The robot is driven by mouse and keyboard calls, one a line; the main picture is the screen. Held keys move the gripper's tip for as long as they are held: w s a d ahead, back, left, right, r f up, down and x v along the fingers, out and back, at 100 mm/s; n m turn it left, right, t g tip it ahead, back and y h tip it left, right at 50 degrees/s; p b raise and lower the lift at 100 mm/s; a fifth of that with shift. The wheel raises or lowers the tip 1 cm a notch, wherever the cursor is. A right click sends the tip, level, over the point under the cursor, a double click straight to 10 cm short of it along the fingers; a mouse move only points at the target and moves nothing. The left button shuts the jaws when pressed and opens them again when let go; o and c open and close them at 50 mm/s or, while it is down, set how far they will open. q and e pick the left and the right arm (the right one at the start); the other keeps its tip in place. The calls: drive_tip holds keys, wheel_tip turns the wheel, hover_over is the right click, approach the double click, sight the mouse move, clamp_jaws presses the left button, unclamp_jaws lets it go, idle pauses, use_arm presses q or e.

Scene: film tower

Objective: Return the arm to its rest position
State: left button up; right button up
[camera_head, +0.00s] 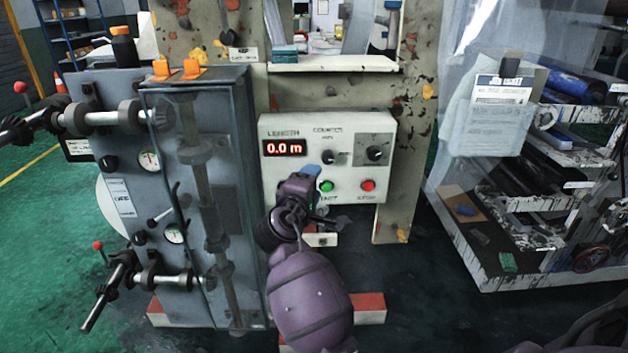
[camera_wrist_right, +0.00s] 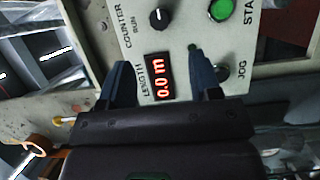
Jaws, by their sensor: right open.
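My right gripper (camera_head: 312,172) is in front of the pale control panel (camera_head: 285,186), and my purple forearm reaches up to it from the bottom centre. In the right wrist view, its two dark blue fingers (camera_wrist_right: 160,72) stand apart. Nothing is held between them, and the red length display (camera_wrist_right: 163,82) shows in the gap. The gripper hides part of the panel's lower left. I cannot tell whether a finger touches the panel. My left gripper is not in view.
A tall grey cabinet (camera_head: 165,270) with rollers and gauges stands close left of my arm. The panel has a green button (camera_head: 326,186), a red button (camera_head: 368,186) and knobs. A stained trolley (camera_head: 510,262) stands at the right. Dark floor lies between.

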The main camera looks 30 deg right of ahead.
idle(0.5)
drive_tip(key=w+a+m+t+y, duration=0.2)
drive_tip(key=w+a+t+y, duration=0.1)
drive_tip(key=a+t+y, duration=0.25)
drive_tip(key=s+a+f+m+y, duration=0.1)
drive_tip(key=s+a+f+y, duration=0.2)
drive_tip(key=s+f+y, duration=0.25)
drive_tip(key=s+f+m+g+y, duration=0.1)
drive_tip(key=s+f, duration=0.6)
drive_tip(key=s, duration=0.3)
drive_tip(key=s+f+m+g+y+p, duration=0.1)
drive_tip(key=s+f+g, duration=0.1)
drive_tip(key=s+f, duration=0.5)
drive_tip(key=s+d+f+g+y+p, duration=0.1)
drive_tip(key=s+f+g, duration=0.1)
drive_tip(key=s+f, duration=0.5)
drive_tip(key=s, duration=0.6)
drive_tip(key=shift+s+m+y, duration=0.2)
drive_tip(key=shift+m+y, duration=0.1)
drive_tip(key=shift+m, duration=0.1)
drive_tip(key=shift+f, duration=0.1)
